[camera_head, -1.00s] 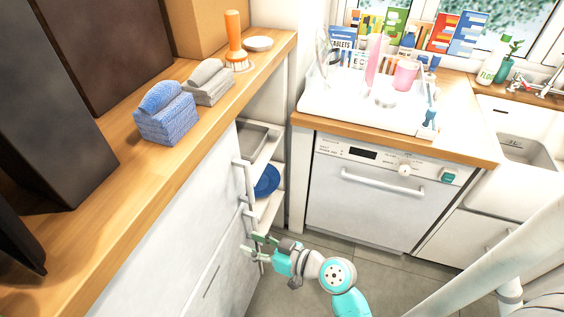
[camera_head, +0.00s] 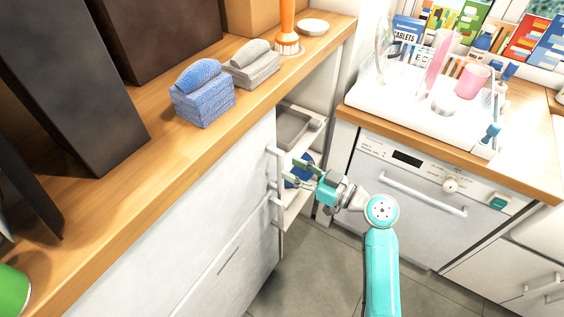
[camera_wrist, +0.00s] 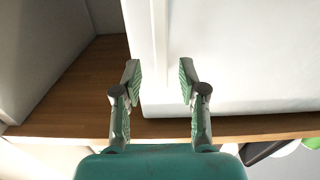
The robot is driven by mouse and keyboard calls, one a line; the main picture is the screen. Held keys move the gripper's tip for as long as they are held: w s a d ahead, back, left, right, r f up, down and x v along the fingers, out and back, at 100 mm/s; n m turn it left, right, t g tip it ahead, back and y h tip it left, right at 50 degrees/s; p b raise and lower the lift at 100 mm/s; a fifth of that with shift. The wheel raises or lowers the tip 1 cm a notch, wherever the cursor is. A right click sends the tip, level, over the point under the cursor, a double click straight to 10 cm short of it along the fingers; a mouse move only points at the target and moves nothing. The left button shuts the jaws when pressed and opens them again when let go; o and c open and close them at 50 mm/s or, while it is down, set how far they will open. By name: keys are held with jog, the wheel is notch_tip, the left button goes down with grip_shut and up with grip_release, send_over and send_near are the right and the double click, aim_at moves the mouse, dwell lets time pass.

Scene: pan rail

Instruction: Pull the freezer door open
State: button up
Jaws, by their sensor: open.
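The white fridge-freezer front (camera_head: 190,225) stands under the wooden counter on the left of the head view. A seam divides it into an upper and a lower panel. Its upper handle (camera_head: 275,165) and lower handle (camera_head: 277,212) stick out near the right edge; I cannot tell which panel is the freezer door. My gripper (camera_head: 298,172) is open, just right of the upper handle. In the wrist view my gripper (camera_wrist: 160,80) has its fingers spread, with a white upright strip (camera_wrist: 159,45) showing between them. I cannot tell whether they touch it.
Open shelves with a grey tray (camera_head: 291,128) and a blue dish (camera_head: 303,163) lie behind my gripper. A dishwasher (camera_head: 400,200) stands to the right. Folded blue towels (camera_head: 203,95) lie on the counter. Grey floor (camera_head: 310,270) is free between the two fronts.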

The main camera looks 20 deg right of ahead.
aim_at(283, 165)
jog(key=shift+x, duration=2.35)
jog(key=shift+s, duration=0.1)
grip_shut()
